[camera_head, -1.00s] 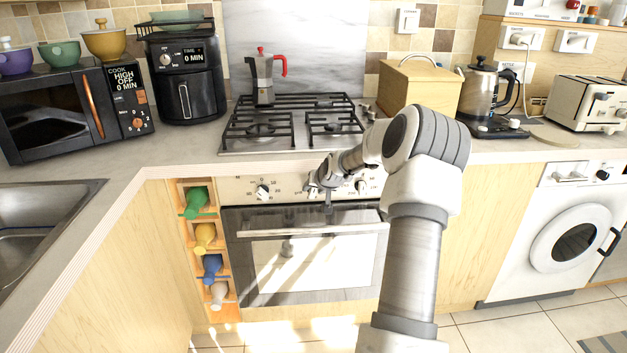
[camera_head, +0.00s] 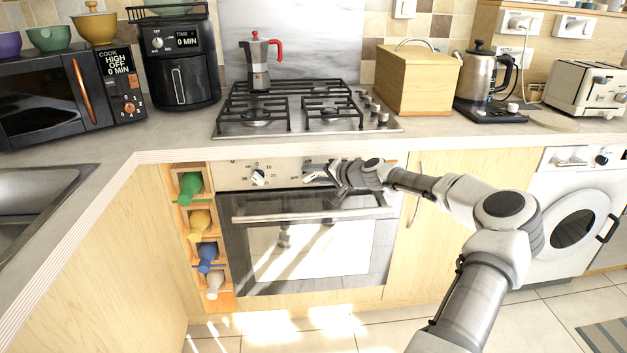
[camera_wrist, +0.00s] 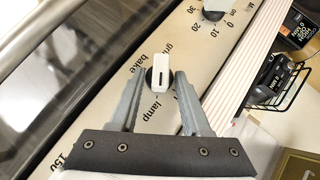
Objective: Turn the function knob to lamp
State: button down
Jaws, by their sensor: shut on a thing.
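The oven's function knob (camera_wrist: 160,72) is white with a dark mark on its face, in the wrist view. Words "grill", "bake" and "lamp" are printed around it. The dark mark lies on the half of the knob facing "lamp". My gripper (camera_wrist: 160,71) has one finger on each side of the knob and is shut on it. In the head view my gripper (camera_head: 312,176) is at the middle of the oven's control panel (camera_head: 226,174), coming in from the right.
The timer knob (camera_head: 258,177) is left of my gripper on the same panel. The oven door handle (camera_head: 300,215) runs just below. The stove top (camera_head: 225,130) with a moka pot (camera_head: 260,65) is above. A wine rack (camera_head: 207,222) is left of the oven.

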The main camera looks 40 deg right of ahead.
jog(key=shift+a+f+y, duration=0.1)
jog(key=shift+y, duration=0.2)
dwell(0.4)
jog(key=c, duration=0.7)
grip_release()
jog(key=shift+c, duration=0.2)
jog(key=shift+s+r, duration=0.2)
jog(key=shift+s, duration=0.15)
jog(key=p+v, duration=0.3)
jog(key=v, duration=1.3)
jog(key=shift+s+f, duration=0.2)
jog(key=shift+s, duration=0.2)
